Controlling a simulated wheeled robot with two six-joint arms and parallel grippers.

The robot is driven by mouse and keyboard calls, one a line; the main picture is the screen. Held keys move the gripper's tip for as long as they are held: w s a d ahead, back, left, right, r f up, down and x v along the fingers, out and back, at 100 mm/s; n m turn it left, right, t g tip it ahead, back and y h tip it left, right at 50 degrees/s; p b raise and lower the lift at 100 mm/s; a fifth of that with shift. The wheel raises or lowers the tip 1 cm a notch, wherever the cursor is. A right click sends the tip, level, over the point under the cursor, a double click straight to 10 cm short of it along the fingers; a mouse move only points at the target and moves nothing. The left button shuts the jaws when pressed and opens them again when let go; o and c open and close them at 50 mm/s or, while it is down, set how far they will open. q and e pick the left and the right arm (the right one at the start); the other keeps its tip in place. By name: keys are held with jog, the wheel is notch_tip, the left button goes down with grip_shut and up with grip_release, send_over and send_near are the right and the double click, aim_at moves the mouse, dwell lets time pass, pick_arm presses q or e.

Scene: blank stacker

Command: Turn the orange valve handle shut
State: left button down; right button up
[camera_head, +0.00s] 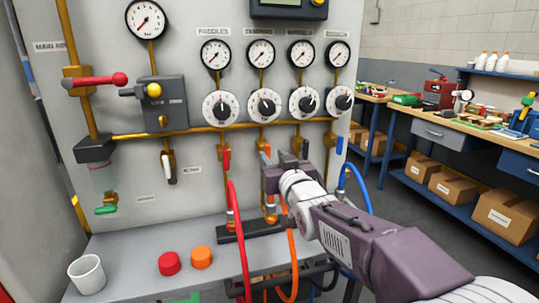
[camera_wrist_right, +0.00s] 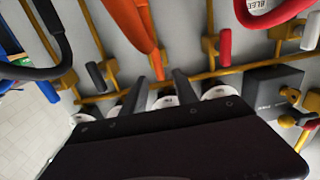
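The orange valve handle (camera_head: 267,151) shows only as a small patch on a brass pipe in the head view, largely hidden by my right gripper. My right gripper (camera_head: 279,160) is in front of the panel, close to that handle. In the right wrist view its two dark fingers (camera_wrist_right: 157,88) are apart. A large orange shape (camera_wrist_right: 138,27) tapers to a brownish end in front of the gap between them. I cannot tell whether that shape is the handle or the orange hose, or whether anything touches. My left gripper is not in view.
A red handle (camera_head: 227,158) is left of the gripper and a blue handle (camera_head: 339,145) right of it. A red hose (camera_head: 239,235), an orange hose (camera_head: 293,255) and a blue hose (camera_head: 359,184) hang nearby. A white cup (camera_head: 87,274) stands on the ledge.

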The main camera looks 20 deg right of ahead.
aim_at(269, 151)
jog(key=w, duration=0.4)
grip_shut()
jog(key=shift+m, duration=0.3)
jog(key=shift+d+f+m+p, duration=0.3)
jog(key=shift+m+p, duration=0.2)
jog(key=shift+m, duration=2.35)
jog(key=shift+d+f+m+p, duration=0.25)
jog(key=shift+m+p, duration=0.3)
jog(key=shift+m, duration=2.35)
jog(key=shift+d+f+m+p, duration=0.25)
jog(key=shift+m+p, duration=0.25)
jog(key=shift+m, duration=2.35)
jog(key=shift+f, duration=0.1)
